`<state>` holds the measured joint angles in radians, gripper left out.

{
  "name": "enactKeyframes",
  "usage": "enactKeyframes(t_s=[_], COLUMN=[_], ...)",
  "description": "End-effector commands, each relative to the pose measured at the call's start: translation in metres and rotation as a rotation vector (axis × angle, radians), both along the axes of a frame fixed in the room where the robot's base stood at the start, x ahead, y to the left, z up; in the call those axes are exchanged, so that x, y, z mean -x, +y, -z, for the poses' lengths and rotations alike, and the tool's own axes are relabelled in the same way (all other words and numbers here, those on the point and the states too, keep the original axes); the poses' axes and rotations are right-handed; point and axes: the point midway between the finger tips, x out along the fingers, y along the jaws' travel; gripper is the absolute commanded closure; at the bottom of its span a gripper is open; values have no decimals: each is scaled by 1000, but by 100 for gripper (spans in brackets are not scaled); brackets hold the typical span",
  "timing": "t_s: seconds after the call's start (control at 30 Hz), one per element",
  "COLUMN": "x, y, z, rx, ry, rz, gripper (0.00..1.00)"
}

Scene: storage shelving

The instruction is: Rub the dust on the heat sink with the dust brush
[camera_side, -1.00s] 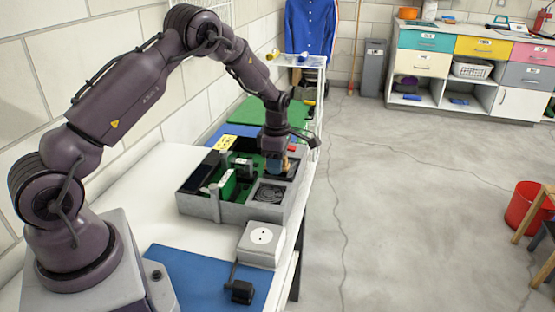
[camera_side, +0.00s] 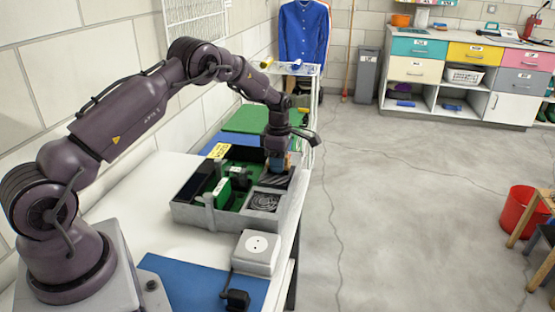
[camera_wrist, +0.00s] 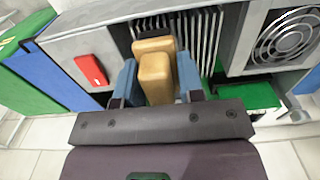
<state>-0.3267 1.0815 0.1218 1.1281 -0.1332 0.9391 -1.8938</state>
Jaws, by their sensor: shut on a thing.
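The dust brush (camera_wrist: 156,75) has a tan wooden handle, and my gripper (camera_wrist: 157,82) is shut on it with a blue finger on each side. In the side view, my gripper (camera_side: 278,160) points down over the back right part of the open grey case. The heat sink (camera_wrist: 205,40) shows as pale upright fins behind the brush; in the side view it is a dark finned block (camera_side: 277,180). The bristles are hidden, so I cannot tell whether they touch the fins. I cannot make out dust.
The grey case (camera_side: 195,216) stands on a white table and holds green boards and a round fan (camera_side: 265,202). A white box (camera_side: 256,252) and blue mat (camera_side: 195,281) lie in front. The floor at right is mostly open.

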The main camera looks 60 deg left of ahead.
Motion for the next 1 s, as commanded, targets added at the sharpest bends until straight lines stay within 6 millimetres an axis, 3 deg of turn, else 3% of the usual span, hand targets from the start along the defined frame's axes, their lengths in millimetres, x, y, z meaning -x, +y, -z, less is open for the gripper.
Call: enactKeyframes(t_s=[0.6,1.0], x=[39,11], y=[-40,-10], z=[0,1], rx=[-1,-1], ry=[3,1], rz=[3,0], gripper=[84,84])
